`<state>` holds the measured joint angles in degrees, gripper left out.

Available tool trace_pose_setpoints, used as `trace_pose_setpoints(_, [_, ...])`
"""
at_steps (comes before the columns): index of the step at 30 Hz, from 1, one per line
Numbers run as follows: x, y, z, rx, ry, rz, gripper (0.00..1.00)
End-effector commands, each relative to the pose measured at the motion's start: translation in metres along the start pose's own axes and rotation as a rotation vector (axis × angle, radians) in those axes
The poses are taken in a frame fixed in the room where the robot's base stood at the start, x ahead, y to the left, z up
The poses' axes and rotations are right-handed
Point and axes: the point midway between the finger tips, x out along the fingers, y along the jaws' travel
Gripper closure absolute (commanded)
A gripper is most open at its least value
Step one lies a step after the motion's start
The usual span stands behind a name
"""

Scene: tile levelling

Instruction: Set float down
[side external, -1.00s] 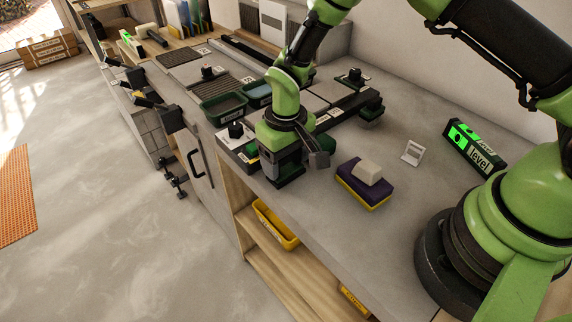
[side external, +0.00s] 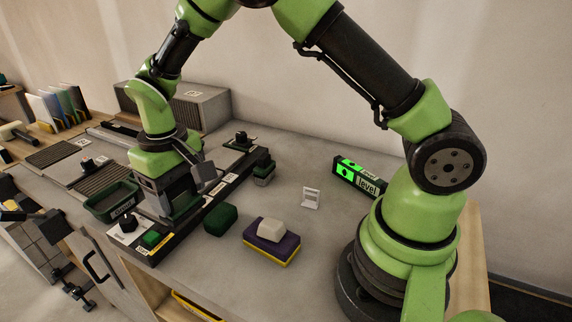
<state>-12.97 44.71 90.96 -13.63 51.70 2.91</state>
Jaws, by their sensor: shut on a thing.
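My gripper (side external: 172,207) points down over the long dark rail (side external: 205,205), just right of the green tray (side external: 112,203). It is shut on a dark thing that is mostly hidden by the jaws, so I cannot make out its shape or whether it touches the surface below. A purple and yellow block with a cream top piece (side external: 271,240) lies on the counter to the right, apart from my gripper. A dark green block (side external: 220,218) lies between them. I cannot tell from the picture which thing is the float.
A level with bright green panels (side external: 358,178) and a small white stand (side external: 311,198) are on the counter at right. A black knob on a white plate (side external: 127,224) is at the rail's near end. Bare counter (side external: 235,275) lies in front of the blocks.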

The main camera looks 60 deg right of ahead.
Motion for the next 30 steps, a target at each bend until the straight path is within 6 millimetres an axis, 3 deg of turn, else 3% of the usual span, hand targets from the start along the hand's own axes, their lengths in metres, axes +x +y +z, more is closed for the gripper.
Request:
trace_pose_setpoints(5, [0.000, 0.067, -0.031, 0.256, 0.002, 0.002, 0.65])
trace_pose_setpoints(11, [0.000, 0.178, -0.048, 0.647, 0.001, 0.003, 0.65])
trace_pose_setpoints(15, [0.000, 0.259, -0.038, 0.919, 0.001, 0.003, 0.65])
trace_pose_setpoints(21, [-0.001, 0.354, -0.002, 1.257, 0.000, 0.002, 0.65])
trace_pose_setpoints(25, [-0.002, 0.393, 0.023, 1.404, 0.001, 0.001, 0.65])
trace_pose_setpoints(30, [0.001, 0.416, 0.040, 1.498, 0.000, -0.001, 0.65])
